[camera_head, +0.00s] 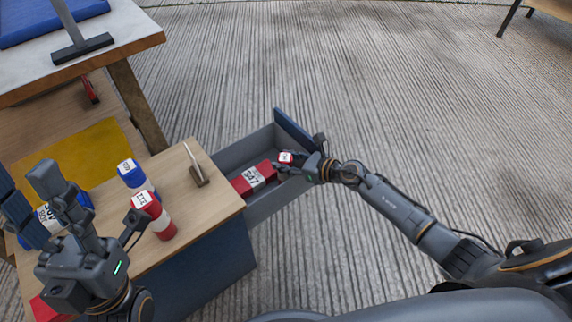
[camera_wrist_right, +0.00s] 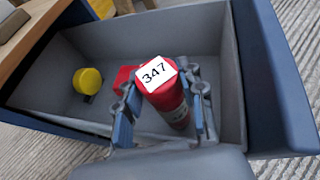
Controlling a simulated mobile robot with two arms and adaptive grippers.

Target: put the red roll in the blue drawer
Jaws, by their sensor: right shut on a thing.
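A red roll (camera_wrist_right: 173,100) with a white end label reading 347 stands in my right gripper (camera_wrist_right: 165,112), which is shut on it. In the head view the roll's white-labelled end (camera_head: 286,157) shows beside my right gripper (camera_head: 296,165), inside the open drawer. The drawer has grey walls (camera_wrist_right: 60,55) and a blue front (camera_head: 296,131). Another red thing with a white label (camera_head: 254,177) lies in the drawer, next to the held roll. Whether the roll touches the drawer floor is unclear. My left gripper (camera_head: 38,190) is open above the table at the left.
A yellow roll (camera_wrist_right: 88,80) lies in the drawer. A higher table (camera_head: 130,33) is behind. Open floor lies right of the drawer.

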